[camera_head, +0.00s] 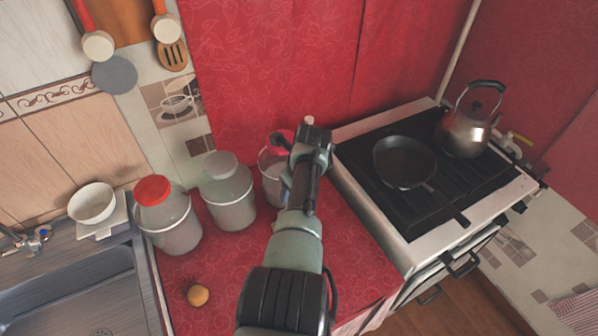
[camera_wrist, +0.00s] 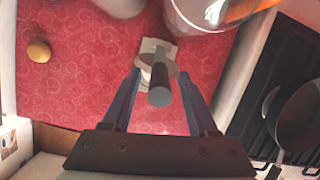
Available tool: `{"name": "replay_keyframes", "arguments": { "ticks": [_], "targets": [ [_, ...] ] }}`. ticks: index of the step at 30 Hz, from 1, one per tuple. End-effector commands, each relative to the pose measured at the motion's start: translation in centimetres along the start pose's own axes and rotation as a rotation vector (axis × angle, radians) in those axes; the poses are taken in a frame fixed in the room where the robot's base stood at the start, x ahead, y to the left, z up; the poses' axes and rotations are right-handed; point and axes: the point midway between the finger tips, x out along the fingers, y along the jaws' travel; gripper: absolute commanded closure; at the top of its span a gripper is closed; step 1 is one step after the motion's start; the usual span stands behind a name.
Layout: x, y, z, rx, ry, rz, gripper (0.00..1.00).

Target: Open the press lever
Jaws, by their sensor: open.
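A small device that looks like the press (camera_wrist: 150,47) stands on the red cloth in the wrist view, with a pale base and a round disc. A grey cylindrical lever (camera_wrist: 160,92) sticks up from it toward the camera. My gripper (camera_wrist: 158,74) is open, with one dark finger on each side of the lever, and I see no clear contact. In the head view my gripper (camera_head: 311,140) is over the counter near the stove, and my arm hides the press there.
Several jars stand on the red counter: a red-lidded jar (camera_head: 168,216), a grey-lidded jar (camera_head: 228,192) and a glass jar (camera_head: 271,172) close beside my gripper. A yellow fruit (camera_head: 198,295) lies in front. The stove (camera_head: 440,215) with a pan (camera_head: 402,160) and kettle (camera_head: 464,130) is right.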

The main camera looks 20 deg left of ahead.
Motion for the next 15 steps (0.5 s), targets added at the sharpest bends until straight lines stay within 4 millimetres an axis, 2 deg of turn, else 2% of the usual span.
{"name": "replay_keyframes", "arguments": {
  "ticks": [1,15],
  "targets": [
    [-1.1,-0.1,0.1,0.001,-0.002,-0.002,0.41],
    [-7.5,-0.1,0.0,0.000,-0.003,-0.003,0.41]
  ]
}}
